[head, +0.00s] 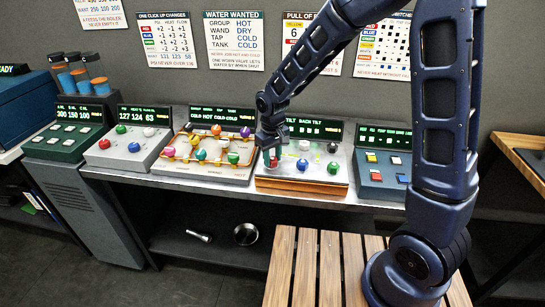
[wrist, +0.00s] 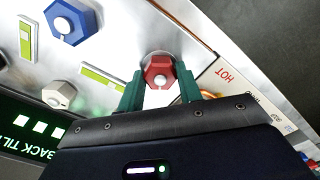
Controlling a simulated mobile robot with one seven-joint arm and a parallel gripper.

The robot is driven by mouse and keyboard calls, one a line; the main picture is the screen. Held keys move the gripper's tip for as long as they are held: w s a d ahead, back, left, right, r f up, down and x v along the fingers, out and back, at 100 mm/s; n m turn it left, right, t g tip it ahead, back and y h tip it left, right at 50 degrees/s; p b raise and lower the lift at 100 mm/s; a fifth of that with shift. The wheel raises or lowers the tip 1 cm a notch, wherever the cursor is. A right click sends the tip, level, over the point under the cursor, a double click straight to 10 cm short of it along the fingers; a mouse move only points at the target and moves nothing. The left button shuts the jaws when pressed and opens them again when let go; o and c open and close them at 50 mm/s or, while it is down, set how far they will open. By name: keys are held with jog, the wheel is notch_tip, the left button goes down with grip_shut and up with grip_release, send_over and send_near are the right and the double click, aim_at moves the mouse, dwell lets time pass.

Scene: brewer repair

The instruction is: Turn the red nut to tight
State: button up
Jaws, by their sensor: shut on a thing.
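The red nut (wrist: 158,72), a red hexagon with a pale centre, sits on the light plate of the tilt panel. In the wrist view my gripper (wrist: 160,86) has its two green fingers on either side of it, shut on it. In the head view my gripper (head: 272,150) reaches down to the left part of the tilt panel (head: 310,181), and a bit of the red nut (head: 273,162) shows below it. The fingers and wrist hide much of the nut there.
A blue nut (wrist: 70,20) and a white nut (wrist: 59,95) sit on the same plate, with a green-marked gauge (wrist: 102,80) between the nuts. A panel with coloured knobs (head: 205,153) stands to the left, and a blue button panel (head: 383,174) to the right.

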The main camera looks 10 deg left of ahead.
aim_at(272, 159)
jog(key=m, duration=0.6)
jog(key=shift+m, duration=0.3)
dwell(0.4)
jog(key=o, duration=1)
jog(key=shift+r, duration=0.1)
notch_tip(272, 159, up, 11)
jog(key=shift+f, duration=0.2)
